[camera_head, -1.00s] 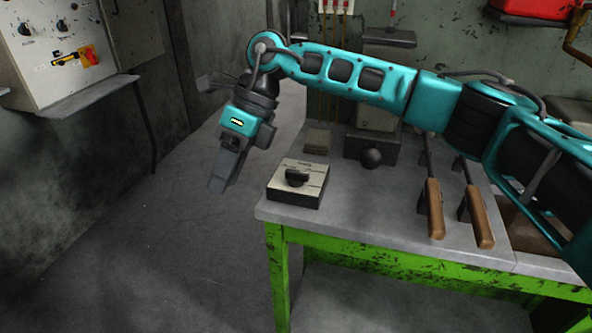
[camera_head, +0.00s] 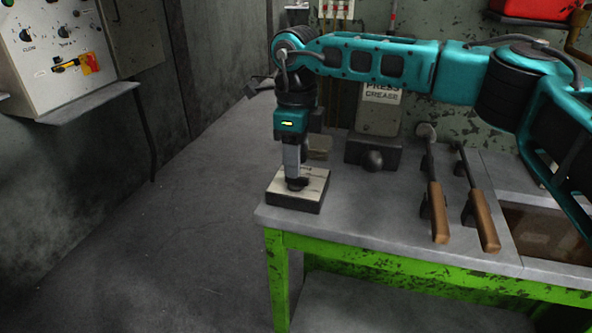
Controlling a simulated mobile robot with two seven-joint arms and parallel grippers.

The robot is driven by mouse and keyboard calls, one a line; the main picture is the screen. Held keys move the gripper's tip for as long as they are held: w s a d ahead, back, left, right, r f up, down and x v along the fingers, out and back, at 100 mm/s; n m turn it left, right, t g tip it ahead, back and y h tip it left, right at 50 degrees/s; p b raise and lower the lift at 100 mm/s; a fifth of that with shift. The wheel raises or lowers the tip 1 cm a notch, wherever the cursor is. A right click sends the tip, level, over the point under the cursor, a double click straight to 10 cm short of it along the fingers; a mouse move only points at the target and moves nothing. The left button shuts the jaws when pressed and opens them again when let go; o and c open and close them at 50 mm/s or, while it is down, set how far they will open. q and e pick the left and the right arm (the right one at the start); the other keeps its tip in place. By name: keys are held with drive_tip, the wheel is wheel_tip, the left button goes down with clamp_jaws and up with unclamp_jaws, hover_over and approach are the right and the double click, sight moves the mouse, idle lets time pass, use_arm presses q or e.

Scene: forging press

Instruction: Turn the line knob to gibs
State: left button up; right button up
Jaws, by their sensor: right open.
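The line knob (camera_head: 296,184) is a small black knob on the pale top of a low box (camera_head: 313,190) near the left front corner of the bench. My right gripper (camera_head: 295,176) points straight down over the knob, with its fingertips at the knob's top. The fingers hide part of the knob, and I cannot tell whether they touch it. The gripper is open. Labels on the box top are too small to read. My left gripper is not in view.
The grey bench (camera_head: 375,213) has green legs. A control panel (camera_head: 55,50) hangs on the left wall. Floor left of the bench is clear.

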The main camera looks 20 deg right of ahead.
sight(297, 181)
drive_tip(key=shift+f, duration=1.45)
clamp_jaws()
